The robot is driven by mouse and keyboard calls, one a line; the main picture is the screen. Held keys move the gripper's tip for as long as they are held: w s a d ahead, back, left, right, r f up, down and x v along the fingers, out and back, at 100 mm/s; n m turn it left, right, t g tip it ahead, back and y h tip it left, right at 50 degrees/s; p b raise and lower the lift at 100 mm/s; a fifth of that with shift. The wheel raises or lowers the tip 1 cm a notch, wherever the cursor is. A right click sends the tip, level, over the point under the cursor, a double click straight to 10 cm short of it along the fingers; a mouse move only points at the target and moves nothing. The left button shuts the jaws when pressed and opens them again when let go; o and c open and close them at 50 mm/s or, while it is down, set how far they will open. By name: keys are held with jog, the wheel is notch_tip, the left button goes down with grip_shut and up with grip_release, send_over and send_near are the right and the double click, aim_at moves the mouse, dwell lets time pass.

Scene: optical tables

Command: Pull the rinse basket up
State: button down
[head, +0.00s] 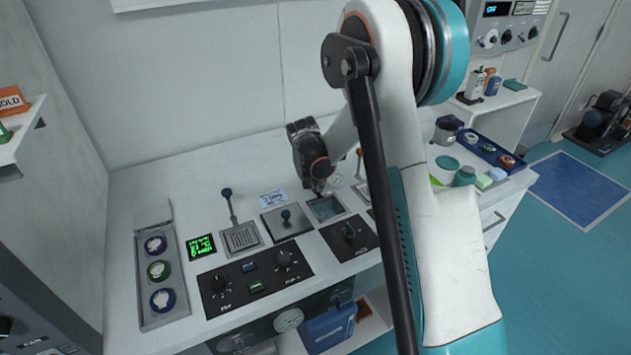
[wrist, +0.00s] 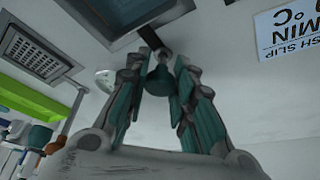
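My gripper (head: 316,184) is over the back edge of an open square tank (head: 325,208) on the white counter. In the wrist view its two fingers (wrist: 162,82) close in on a dark teal round knob (wrist: 159,79) on a black stem, which I take for the rinse basket's handle. The knob fills most of the space between the fingertips, and they look shut on it. The stem leads toward the tank rim (wrist: 100,35). The basket itself is not clearly visible.
To the left are a lidded station (head: 287,221) and a perforated basket with an upright knobbed handle (head: 227,193). Control panels (head: 255,277) line the counter front. A label (wrist: 287,32) lies near the tank.

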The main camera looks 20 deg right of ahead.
notch_tip(320, 180, up, 6)
jog(key=p, duration=0.3)
jog(key=shift+r, duration=0.25)
jog(key=shift+w, duration=0.1)
jog(key=c, duration=1.3)
grip_release()
jog(key=shift+c, duration=0.2)
notch_tip(320, 180, up, 11)
send_over(311, 200)
